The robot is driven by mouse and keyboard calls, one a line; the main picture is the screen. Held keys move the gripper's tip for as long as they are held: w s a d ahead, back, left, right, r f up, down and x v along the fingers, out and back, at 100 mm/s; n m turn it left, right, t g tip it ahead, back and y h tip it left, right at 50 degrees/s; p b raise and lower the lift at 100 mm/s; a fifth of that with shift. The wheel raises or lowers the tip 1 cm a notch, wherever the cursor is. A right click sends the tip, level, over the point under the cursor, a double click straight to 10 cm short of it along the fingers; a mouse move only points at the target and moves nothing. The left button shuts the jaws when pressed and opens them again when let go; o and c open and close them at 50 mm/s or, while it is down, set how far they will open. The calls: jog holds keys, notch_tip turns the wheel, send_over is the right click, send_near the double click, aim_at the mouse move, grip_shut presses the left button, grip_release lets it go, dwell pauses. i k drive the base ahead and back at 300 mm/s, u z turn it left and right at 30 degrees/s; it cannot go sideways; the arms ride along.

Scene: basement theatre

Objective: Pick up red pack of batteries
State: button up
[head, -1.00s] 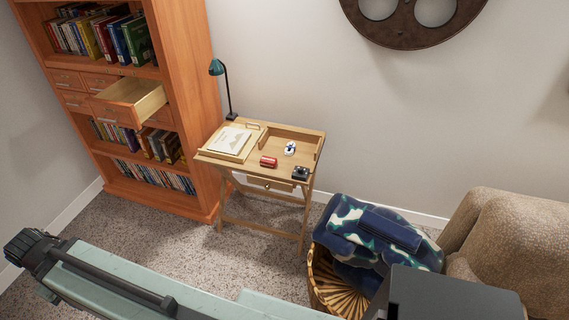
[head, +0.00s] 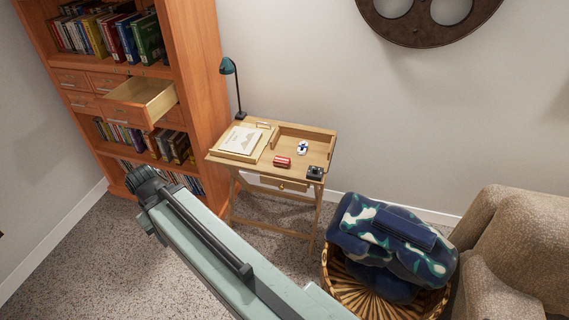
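The red pack of batteries (head: 282,162) lies on the small wooden folding desk (head: 225,158), near the front of its top. My arm reaches in from the bottom of the head view, with its dark end (head: 148,182) at the left, below and left of the desk. The arm end is well apart from the pack. The fingers cannot be made out, so whether the gripper is open or shut does not show.
A small white and dark-blue item (head: 302,147) and a black box-like item (head: 315,172) are near the pack. A green lamp (head: 229,68) stands at the desk's back left. The bookcase (head: 203,60) has an open drawer (head: 140,101). A wicker basket (head: 345,290) stands right of the desk.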

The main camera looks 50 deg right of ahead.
aim_at(279, 161)
jog(key=z, duration=0.05)
jog(key=i, duration=1)
jog(key=u, duration=0.05)
